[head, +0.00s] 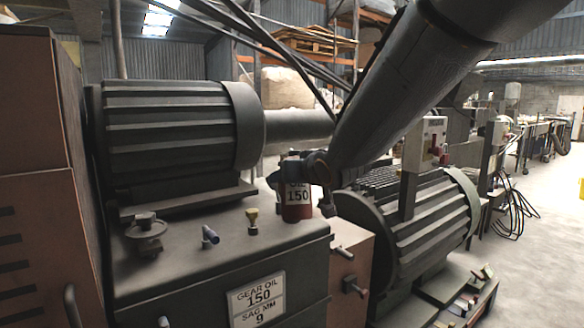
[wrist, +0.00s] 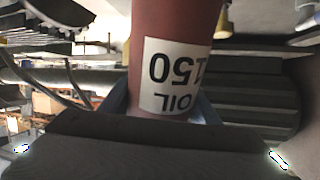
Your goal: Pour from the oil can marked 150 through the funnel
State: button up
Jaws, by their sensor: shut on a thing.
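The red oil can (head: 297,211) has a white label reading OIL 150 and looks about upright in the head view. It is at the right end of the gearbox top (head: 185,262); I cannot tell if its base touches. My gripper (head: 300,172) is shut around the upper part of the can. In the wrist view the can (wrist: 172,22) fills the middle, its label upside down, between the blue-grey fingers. A small yellow flared piece (head: 252,216), shaped like a funnel, stands on the gearbox top left of the can. The can's mouth is hidden.
A ribbed motor (head: 170,125) stands behind, another (head: 425,220) to the right. A brown cabinet (head: 35,180) is at left.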

jog(key=shift+s+d+f+m+g+h+p, duration=0.25)
jog(key=shift+g+p, duration=0.4)
jog(key=shift+p, duration=2.45)
jog(key=shift+s+a+f+n+g+p, duration=0.1)
jog(key=shift+s+a+f+g+p, duration=0.35)
jog(key=shift+p, duration=2.6)
jog(key=shift+s+d+f+m+g+h+p, duration=0.25)
jog(key=shift+g+p, duration=0.65)
jog(key=shift+p, duration=2.2)
jog(key=shift+f+p, duration=0.45)
jog(key=shift+p, duration=0.65)
jog(key=shift+r+g+p, duration=0.35)
jog(key=shift+g+p, duration=0.05)
jog(key=shift+p, duration=1.9)
jog(key=shift+s+d+r+g+p, duration=0.1)
jog(key=shift+r+g+p, duration=0.15)
jog(key=shift+p, duration=2.3)
jog(key=shift+s+r+g+p, duration=0.1)
jog(key=shift+r+g+p, duration=0.4)
jog(key=shift+p, duration=1.05)
